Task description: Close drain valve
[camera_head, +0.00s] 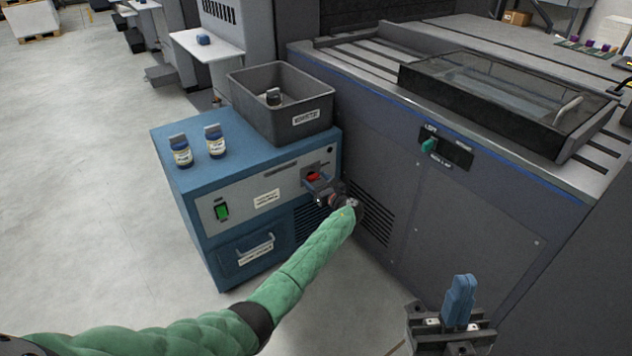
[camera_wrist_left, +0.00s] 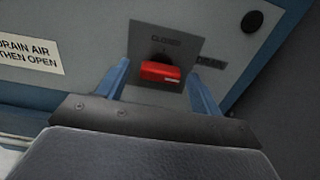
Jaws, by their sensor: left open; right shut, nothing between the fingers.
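The red drain valve handle (camera_head: 313,176) sits on a grey plate on the front of the blue ink unit. In the left wrist view the red handle (camera_wrist_left: 160,71) lies roughly crosswise, below the word CLOSED; a fainter label is to its right. My left gripper (camera_head: 319,190) is at the valve, its jaws partly hidden by my arm. In the left wrist view its two blue fingers (camera_wrist_left: 158,74) are open, one on each side of the handle, with visible gaps. My right gripper (camera_head: 460,298) is shut and empty at the lower right, away from the unit.
The blue cabinet (camera_head: 180,140) carries two bottles (camera_head: 198,147) and a grey bin (camera_head: 262,118). A green switch (camera_head: 222,211) and a drawer handle (camera_head: 256,246) are on its front. The large grey machine (camera_head: 440,215) stands close on the right. Floor in front is clear.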

